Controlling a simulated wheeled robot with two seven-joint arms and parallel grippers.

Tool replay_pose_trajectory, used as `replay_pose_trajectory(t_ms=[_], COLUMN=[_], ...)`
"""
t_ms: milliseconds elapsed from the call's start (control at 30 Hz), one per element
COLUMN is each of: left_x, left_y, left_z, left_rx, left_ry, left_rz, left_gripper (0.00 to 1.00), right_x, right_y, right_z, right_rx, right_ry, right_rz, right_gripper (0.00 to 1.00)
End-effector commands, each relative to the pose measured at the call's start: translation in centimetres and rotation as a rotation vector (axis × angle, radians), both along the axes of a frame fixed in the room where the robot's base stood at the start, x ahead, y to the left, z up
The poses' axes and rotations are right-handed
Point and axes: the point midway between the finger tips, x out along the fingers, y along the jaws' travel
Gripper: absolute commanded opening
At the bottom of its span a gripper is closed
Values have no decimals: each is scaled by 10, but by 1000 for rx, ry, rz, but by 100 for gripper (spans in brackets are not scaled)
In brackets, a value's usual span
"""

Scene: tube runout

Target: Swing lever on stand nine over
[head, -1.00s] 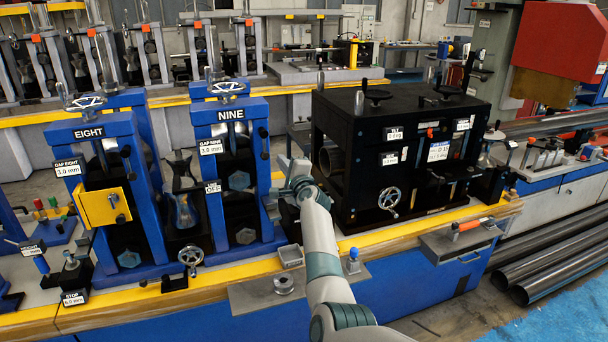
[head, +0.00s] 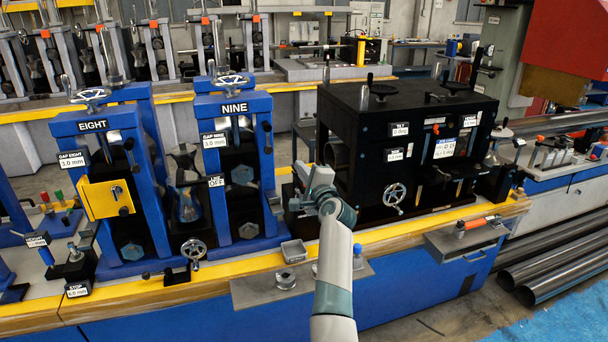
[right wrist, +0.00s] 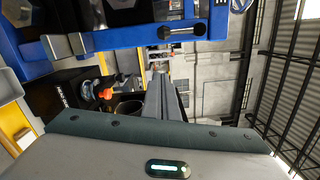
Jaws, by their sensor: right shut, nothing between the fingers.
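Stand nine (head: 207,105) is a blue frame with a "NINE" plate, left of centre in the head view. A dark lever (head: 268,127) hangs on its right upright. In the right wrist view, the dark rod with a rounded end (right wrist: 180,31) on the blue upright looks like this lever. An "OFF" label (head: 216,181) shows at the stand's lower left. My right gripper (head: 301,170) is right of stand nine, apart from it and below the lever's height. Its fingers (right wrist: 161,78) are shut and empty. My left gripper is out of view.
Stand eight (head: 60,128), with a yellow box (head: 105,199), is left of stand nine. A black machine frame (head: 350,115) stands close on the right of my right gripper. A small grey tray (head: 293,252) and a yellow bench edge (head: 235,254) lie in front.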

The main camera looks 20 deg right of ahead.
Motion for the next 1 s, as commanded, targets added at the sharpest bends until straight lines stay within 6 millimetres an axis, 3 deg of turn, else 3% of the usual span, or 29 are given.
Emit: replay_pose_trajectory(t_ms=[233, 767, 867, 1000], left_x=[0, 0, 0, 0], left_y=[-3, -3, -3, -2], left_z=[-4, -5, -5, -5], left_rx=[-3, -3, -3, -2], left_ry=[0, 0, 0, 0], left_rz=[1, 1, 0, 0], left_gripper=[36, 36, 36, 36], right_x=[-17, -20, -20, -21], right_y=[-1, -1, 0, 4], right_z=[0, -1, -6, -33], right_rx=[-1, -1, -8, -49], right_ry=[-1, 0, 8, 43], right_rz=[0, 0, 1, 7], right_gripper=[0, 0, 0, 0])
